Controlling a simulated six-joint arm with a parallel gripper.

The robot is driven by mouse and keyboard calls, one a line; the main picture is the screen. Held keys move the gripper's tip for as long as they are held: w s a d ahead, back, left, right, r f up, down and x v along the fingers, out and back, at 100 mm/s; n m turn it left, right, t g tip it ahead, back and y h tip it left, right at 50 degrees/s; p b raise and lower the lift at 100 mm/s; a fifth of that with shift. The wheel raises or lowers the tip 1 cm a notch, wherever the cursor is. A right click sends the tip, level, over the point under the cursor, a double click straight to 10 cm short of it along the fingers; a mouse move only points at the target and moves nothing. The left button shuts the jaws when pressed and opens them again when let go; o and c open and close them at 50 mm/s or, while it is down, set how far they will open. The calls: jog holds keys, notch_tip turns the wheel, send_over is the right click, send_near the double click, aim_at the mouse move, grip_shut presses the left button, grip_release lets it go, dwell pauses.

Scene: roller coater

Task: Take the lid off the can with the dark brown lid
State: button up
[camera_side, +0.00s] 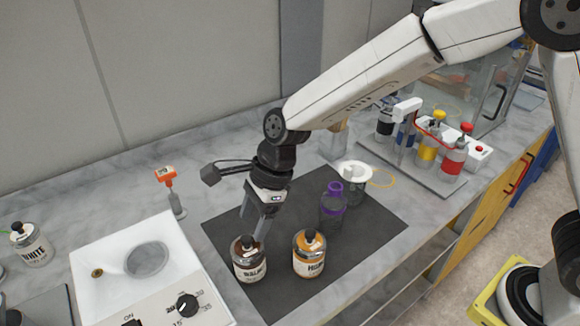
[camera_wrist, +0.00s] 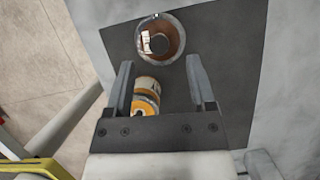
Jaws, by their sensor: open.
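The can with the dark brown lid (camera_side: 249,260) stands on the dark mat; its white label seems to read WALNUT, and a black knob tops the lid. In the wrist view the brown can (camera_wrist: 176,40) lies just beyond the fingertips, roughly centred between them. My gripper (camera_side: 256,226) is open and empty, pointing down just behind and above this can; from the side I cannot tell whether a finger touches it. In the wrist view, my gripper (camera_wrist: 160,63) has its fingers wide apart. A can with an orange lid (camera_side: 309,254) stands close to the right.
A purple-capped bottle (camera_side: 333,208) and a clear vessel with a white top (camera_side: 355,180) stand behind the cans on the mat (camera_side: 225,225). A white appliance with a knob (camera_side: 125,250) is at left. A bottle rack (camera_side: 430,165) is at right. The mat's left back is clear.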

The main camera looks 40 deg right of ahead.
aim_at(247, 238)
jog(key=shift+x, duration=2.15)
grip_shut()
